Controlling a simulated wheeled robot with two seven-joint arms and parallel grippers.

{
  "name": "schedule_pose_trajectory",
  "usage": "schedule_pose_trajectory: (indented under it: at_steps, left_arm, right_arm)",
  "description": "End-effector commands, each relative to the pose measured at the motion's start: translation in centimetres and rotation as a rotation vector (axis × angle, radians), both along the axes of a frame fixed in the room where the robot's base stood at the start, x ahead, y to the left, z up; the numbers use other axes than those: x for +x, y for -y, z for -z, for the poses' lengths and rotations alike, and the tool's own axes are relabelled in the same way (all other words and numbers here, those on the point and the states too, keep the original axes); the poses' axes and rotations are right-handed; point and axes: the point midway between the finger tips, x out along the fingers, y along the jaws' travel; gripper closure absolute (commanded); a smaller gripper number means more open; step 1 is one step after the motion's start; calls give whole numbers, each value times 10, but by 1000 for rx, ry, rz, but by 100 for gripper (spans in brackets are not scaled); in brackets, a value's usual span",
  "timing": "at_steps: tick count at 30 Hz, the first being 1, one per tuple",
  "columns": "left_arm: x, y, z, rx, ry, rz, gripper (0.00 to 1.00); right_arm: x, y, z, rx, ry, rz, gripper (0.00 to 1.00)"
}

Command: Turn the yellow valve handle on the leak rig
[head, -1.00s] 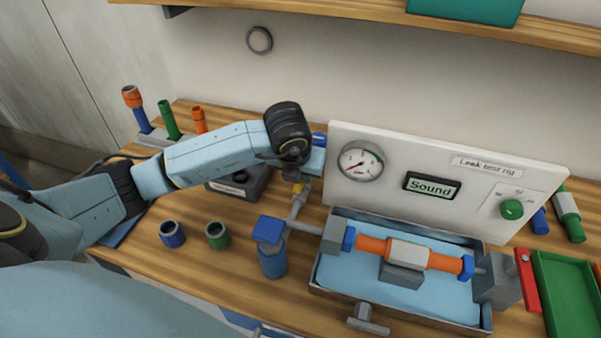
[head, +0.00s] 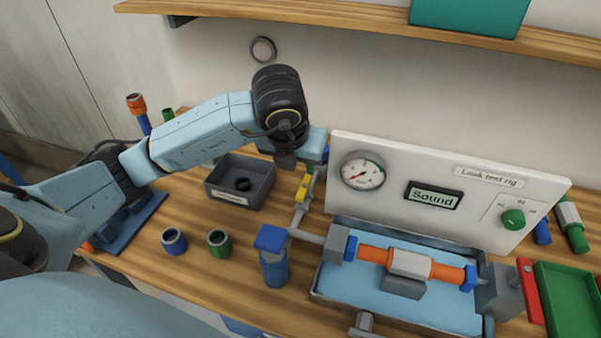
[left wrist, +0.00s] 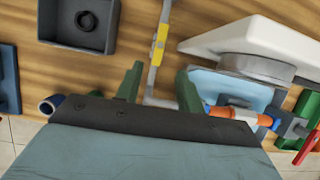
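The yellow valve handle (head: 305,187) sits on a grey pipe (head: 299,212) at the left of the leak rig (head: 440,185). In the left wrist view the handle (left wrist: 160,45) lies lengthwise along the pipe. My left gripper (left wrist: 158,80) is open and empty, with its two green fingers apart. The handle shows beyond the gap between the fingertips, and no contact shows. In the head view my left gripper (head: 310,152) is just above and behind the handle, its fingers mostly hidden. The rig's display (head: 433,195) reads "Sound". My right gripper is not in view.
A grey bin (head: 225,193) with a dark ring stands left of the handle. A blue capped cylinder (head: 273,265) stands in front of it. Blue and green cups (head: 218,242) stand at the front left. The rig's panel rises close on the right, and a shelf (head: 350,22) hangs above.

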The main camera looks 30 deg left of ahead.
Motion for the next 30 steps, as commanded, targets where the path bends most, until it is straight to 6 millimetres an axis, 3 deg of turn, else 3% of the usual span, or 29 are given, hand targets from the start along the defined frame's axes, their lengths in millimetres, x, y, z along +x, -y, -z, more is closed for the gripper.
schedule_pose_trajectory:
  at_steps: [3,9,30]
  left_arm:
    - [-6,2,-17,0,2,0,62]
    - [-12,3,-28,1,0,-1,62]
    - [-12,3,-28,1,-1,0,62]
  right_arm:
    - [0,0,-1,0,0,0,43]
    - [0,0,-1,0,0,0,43]
    - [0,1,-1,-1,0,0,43]
